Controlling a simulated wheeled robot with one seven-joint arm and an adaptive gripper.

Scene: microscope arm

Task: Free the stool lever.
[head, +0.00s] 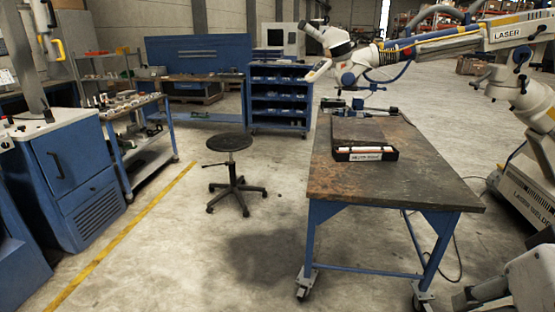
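A stool (229,142) with a round dark seat stands on the concrete floor left of the wooden worktable, in the head view. Its thin post rises from a black star-shaped base (238,188) on castors. A small dark lever (213,164) seems to stick out to the left below the seat. It is too small to tell whether anything holds or blocks it. I cannot make out my gripper in this view.
The worktable (390,189) on blue legs with castors stands right of the stool, with a black box (365,154) on top. A white jointed arm marked LASER (450,45) reaches over it. A blue shelf cart (281,100) stands behind. Floor around the stool is clear.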

